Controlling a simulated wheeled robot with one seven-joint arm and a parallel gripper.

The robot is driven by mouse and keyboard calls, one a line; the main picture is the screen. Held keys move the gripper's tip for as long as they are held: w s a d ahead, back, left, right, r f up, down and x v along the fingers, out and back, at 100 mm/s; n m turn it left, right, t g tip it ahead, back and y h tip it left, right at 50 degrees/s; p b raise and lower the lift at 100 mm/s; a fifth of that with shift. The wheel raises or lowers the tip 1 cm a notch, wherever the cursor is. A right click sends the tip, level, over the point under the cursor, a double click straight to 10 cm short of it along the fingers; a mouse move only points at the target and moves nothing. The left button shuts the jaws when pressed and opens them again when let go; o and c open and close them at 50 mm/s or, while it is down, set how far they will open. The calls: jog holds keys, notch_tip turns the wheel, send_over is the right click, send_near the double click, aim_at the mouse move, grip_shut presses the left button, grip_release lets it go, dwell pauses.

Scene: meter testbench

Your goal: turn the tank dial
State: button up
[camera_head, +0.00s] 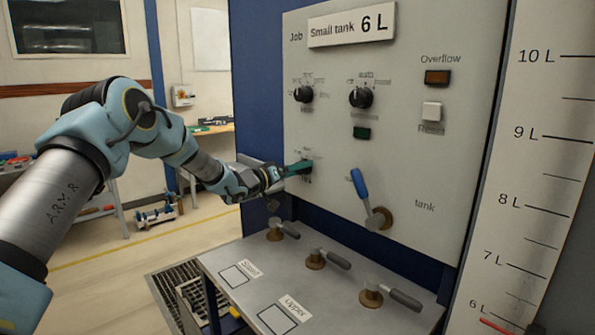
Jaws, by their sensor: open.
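My gripper (299,168) is at the lower-left dial on the grey upright panel (440,130). Its teal fingers are open and reach that dial, and they hide most of it. I cannot tell whether they touch it. The print around the lower-left dial is too small to read. Two black dials sit higher on the panel: one at the upper left (304,94), and one to its right (360,96) with "auto" printed above it. A sign (350,26) reads "Small tank 6 L".
A blue-handled lever (361,184) sticks out of the panel near the word "tank". Below it, a grey bench (245,310) carries three levers. A litre scale (530,150) stands at right.

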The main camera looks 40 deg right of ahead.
jog(key=a+b, duration=0.4)
jog(key=a, duration=0.6)
jog(key=shift+w+a, duration=0.3)
jog(key=shift+a, duration=0.1)
jog(key=w+a+f+n+t+y, duration=0.2)
jog(key=w+a+t+y, duration=0.1)
jog(key=w+a, duration=0.3)
jog(key=w+a+f+n+t+y, duration=0.15)
jog(key=w+a+t, duration=0.25)
jog(key=a, duration=0.5)
jog(key=w+a+f+n+t+y, duration=0.15)
jog(key=a+y, duration=0.25)
jog(key=a, duration=0.5)
jog(key=w+a+f+n+y, duration=0.1)
jog(key=a+f+y, duration=0.15)
jog(key=a, duration=0.55)
jog(key=s+a+f+n+g+y, duration=0.1)
jog(key=s+a+y, duration=0.25)
jog(key=a, duration=0.45)
jog(key=s+a+f+n+g+y, duration=0.15)
jog(key=s+a, duration=0.25)
jog(key=a, duration=0.5)
jog(key=s+a+n+g+y, duration=0.1)
jog(key=s+a+n+g, duration=0.1)
jog(key=s+a, duration=0.7)
jog(key=s+g, duration=0.1)
jog(key=s, duration=0.4)
jog(key=shift+s+a+f+y, duration=0.15)
jog(key=shift+s+f+y, duration=0.1)
jog(key=shift+f+y, duration=0.15)
